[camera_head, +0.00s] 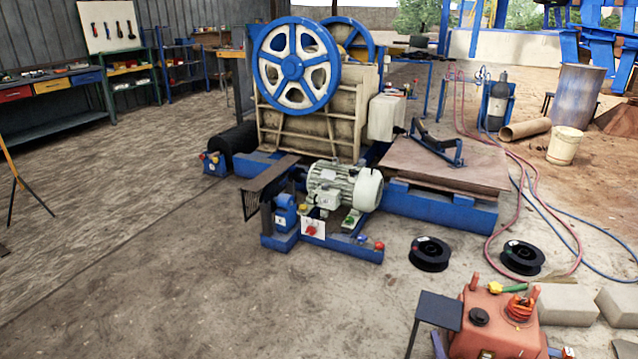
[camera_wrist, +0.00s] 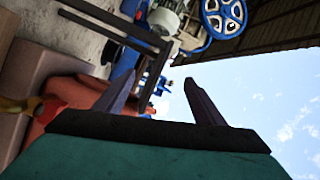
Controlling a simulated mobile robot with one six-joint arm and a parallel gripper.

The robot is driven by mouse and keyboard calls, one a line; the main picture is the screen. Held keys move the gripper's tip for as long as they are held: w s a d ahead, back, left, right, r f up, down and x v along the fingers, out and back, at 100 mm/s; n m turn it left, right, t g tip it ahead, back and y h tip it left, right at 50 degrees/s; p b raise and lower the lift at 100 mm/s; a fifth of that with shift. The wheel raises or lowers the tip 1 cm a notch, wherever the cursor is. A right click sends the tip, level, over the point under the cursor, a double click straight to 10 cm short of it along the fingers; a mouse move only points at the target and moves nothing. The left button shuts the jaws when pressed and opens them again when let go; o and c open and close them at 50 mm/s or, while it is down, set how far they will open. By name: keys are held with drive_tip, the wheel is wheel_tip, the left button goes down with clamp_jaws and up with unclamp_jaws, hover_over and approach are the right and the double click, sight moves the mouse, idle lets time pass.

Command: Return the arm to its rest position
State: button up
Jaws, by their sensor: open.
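My gripper (camera_wrist: 159,84) shows in the wrist view with its two dark fingers apart and nothing between them. Its fingers point up the picture, past the red-orange machine (camera_wrist: 72,92) toward the crusher's blue flywheel (camera_wrist: 224,14) and open sky. The view is tilted sideways. The head view does not show my arm or gripper. There the jaw crusher (camera_head: 312,110) stands upright in the middle, with its blue and cream flywheel and a grey-green motor (camera_head: 342,187) in front.
The red-orange machine (camera_head: 492,325) stands at the lower right, beside a dark small stand (camera_head: 438,310) and pale blocks (camera_head: 567,304). Two black spools (camera_head: 430,254) and hoses (camera_head: 575,235) lie on the floor. A workbench (camera_head: 52,85) is at left. The left foreground floor is clear.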

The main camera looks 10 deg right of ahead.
drive_tip(key=w+a+r+n+g+y+p, duration=0.1)
drive_tip(key=w+a+r+n+g+p, duration=0.2)
drive_tip(key=a, duration=0.9)
drive_tip(key=w+a+r+n+g+y+p, duration=0.1)
drive_tip(key=w+a+g+y+p, duration=0.2)
drive_tip(key=a, duration=0.9)
drive_tip(key=s+a+f+n+g+h+p, duration=0.1)
drive_tip(key=s+a+n+g+p, duration=0.25)
drive_tip(key=s+a, duration=0.5)
drive_tip(key=s+a+r+n+g, duration=0.1)
drive_tip(key=s+a+n+g, duration=0.1)
drive_tip(key=s, duration=0.7)
drive_tip(key=s+a+r+n+g, duration=0.1)
drive_tip(key=s+a+n+g, duration=0.1)
drive_tip(key=s+n+g, duration=0.2)
drive_tip(key=s+a+r+n+g, duration=0.1)
drive_tip(key=s+g, duration=0.6)
drive_tip(key=s, duration=0.8)
drive_tip(key=shift+s+a+r+n+y, duration=0.25)
drive_tip(key=shift+s+a+n+y, duration=0.15)
drive_tip(key=shift+a+n, duration=0.7)
drive_tip(key=shift+d+g, duration=0.2)
drive_tip(key=shift+g, duration=0.05)
